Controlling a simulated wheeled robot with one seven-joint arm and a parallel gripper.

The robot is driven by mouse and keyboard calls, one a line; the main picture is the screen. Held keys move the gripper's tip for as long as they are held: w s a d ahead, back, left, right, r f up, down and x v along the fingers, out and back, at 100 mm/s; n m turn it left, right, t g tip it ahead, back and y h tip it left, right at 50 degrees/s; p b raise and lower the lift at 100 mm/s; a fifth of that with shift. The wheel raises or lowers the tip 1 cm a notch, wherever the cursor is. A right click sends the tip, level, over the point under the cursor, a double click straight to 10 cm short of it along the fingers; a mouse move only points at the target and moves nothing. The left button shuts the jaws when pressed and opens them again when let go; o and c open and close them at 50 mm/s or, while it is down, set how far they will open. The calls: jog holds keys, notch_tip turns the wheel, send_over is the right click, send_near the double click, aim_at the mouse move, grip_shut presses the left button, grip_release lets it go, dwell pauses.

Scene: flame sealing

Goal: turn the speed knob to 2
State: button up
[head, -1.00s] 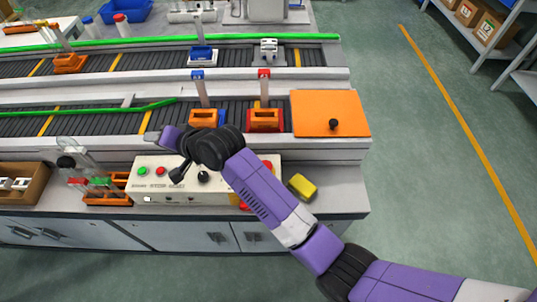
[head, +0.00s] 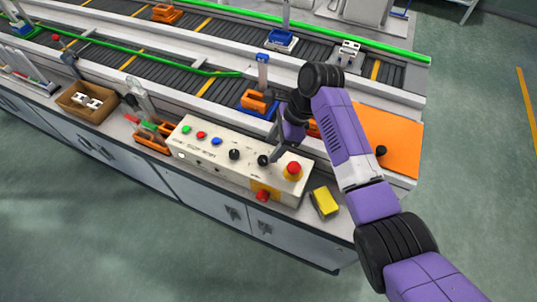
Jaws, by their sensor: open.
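The control panel (head: 215,165) is a cream box at the front of the bench. Its top has green, red and blue buttons, then two black knobs: a left knob (head: 234,154) and a right knob (head: 263,160). The labels are too small to read, so I cannot tell which is the speed knob or its setting. My gripper (head: 272,156) points down over the panel, its open fingers right at the right knob. I cannot tell whether they touch it. The fingers partly cover the panel behind.
A red mushroom button (head: 293,170) stands just right of my gripper. A yellow sponge (head: 325,202) lies to the panel's right. An orange carrier (head: 258,102) with a blue-capped tube is on the conveyor behind. An orange plate (head: 395,140) is at the right.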

aim_at(263, 159)
jog(key=shift+x, duration=3.05)
grip_shut()
